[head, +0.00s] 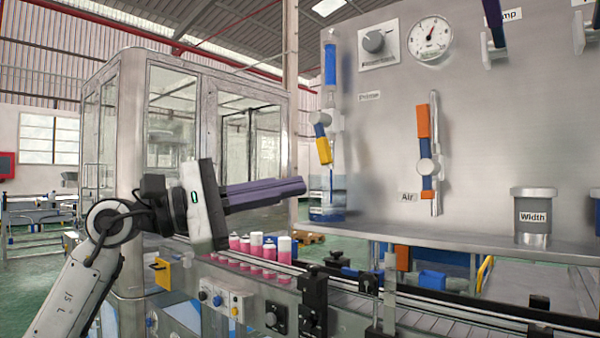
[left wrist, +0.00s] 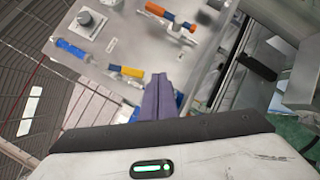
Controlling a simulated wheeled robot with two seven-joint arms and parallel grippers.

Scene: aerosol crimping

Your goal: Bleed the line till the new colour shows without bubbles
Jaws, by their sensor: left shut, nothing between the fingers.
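The prime valve (head: 321,126) is on the steel panel, its blue and yellow handle (head: 324,151) slightly tilted from vertical. Above it a sight tube (head: 330,64) shows blue; bubbles are too small to tell. A thin blue stream (head: 331,180) runs down below the valve to a clear beaker (head: 327,213) holding blue liquid. My left gripper (head: 303,186) is shut and empty, its purple fingers pointing right, left of the stream and below the handle. In the left wrist view the fingers (left wrist: 160,78) lie near the yellow handle end (left wrist: 132,72), apart from it.
A pressure gauge (head: 430,39) and a regulator knob (head: 374,41) are at the panel top. The air valve (head: 427,166) has an orange and blue handle. Pink and white cans (head: 270,247) stand on the conveyor below my left gripper.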

